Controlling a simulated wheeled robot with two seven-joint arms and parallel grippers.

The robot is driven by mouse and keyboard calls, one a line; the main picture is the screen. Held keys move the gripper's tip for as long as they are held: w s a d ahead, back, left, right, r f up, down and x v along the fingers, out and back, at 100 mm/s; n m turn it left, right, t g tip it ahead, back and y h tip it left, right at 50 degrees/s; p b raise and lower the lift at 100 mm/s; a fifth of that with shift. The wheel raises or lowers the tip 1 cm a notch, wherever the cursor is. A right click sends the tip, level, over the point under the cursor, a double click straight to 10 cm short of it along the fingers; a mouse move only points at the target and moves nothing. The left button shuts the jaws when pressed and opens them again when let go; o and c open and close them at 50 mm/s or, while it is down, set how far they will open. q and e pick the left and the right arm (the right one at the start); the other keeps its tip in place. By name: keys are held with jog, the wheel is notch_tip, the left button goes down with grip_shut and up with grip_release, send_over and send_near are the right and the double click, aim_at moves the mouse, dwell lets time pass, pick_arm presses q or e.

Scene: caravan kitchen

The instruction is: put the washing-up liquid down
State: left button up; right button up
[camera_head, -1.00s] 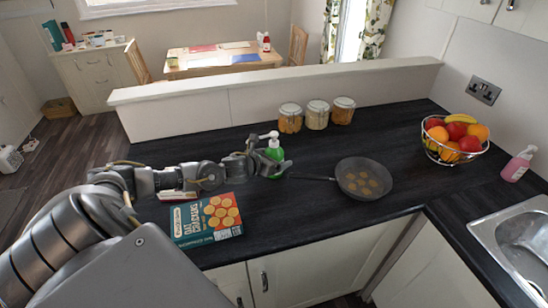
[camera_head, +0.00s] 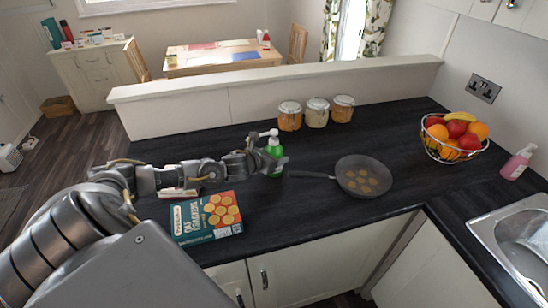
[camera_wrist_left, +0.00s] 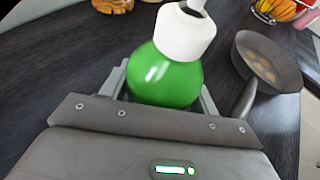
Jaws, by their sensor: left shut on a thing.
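The washing-up liquid is a green bottle with a white pump top (camera_head: 274,147). It stands upright at the dark worktop (camera_head: 300,220), behind the frying pan's handle; I cannot tell whether its base touches the surface. My left gripper (camera_head: 272,165) is shut on it around its body. In the left wrist view the green bottle (camera_wrist_left: 165,78) sits between the two fingers, with its white collar toward the top. The lower part of the bottle is hidden by the gripper. My right gripper is not in view.
A frying pan (camera_head: 363,176) with several round pieces lies just right of the bottle. A cracker box (camera_head: 206,217) lies in front to the left. Several lidded jars (camera_head: 316,113) stand behind, by the low wall. A fruit basket (camera_head: 453,137), pink bottle (camera_head: 517,163) and sink (camera_head: 513,235) are right.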

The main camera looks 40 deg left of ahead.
aim_at(274, 144)
pick_arm(q)
jog(key=shift+r+b, duration=0.35)
jog(key=shift+r, duration=0.2)
jog(key=r, duration=0.1)
jog(key=b, duration=0.1)
jog(key=r, duration=0.1)
jog(key=shift+s+r+b, duration=0.25)
jog(key=shift+r+b, duration=0.05)
jog(key=shift+r, duration=0.05)
jog(key=s+r, duration=0.1)
jog(key=r, duration=0.1)
jog(key=s+d+r+b, duration=0.1)
jog(key=s+r, duration=0.1)
jog(key=shift+s, duration=0.1)
jog(key=s+d+r+b, duration=0.3)
jog(key=s+r, duration=0.2)
jog(key=s, duration=0.4)
jog(key=shift+s+r+b, duration=0.2)
jog(key=shift+s+b, duration=0.2)
jog(key=s+d+f+m+h, duration=0.1)
jog(key=d+f+m+h, duration=0.1)
jog(key=d, duration=0.8)
jog(key=s+d+f+m+g+h, duration=0.1)
jog(key=d+f+m+h, duration=0.2)
jog(key=d+f, duration=0.4)
jog(key=d+h, duration=0.1)
jog(key=d, duration=0.2)
jog(key=shift+m+g, duration=0.3)
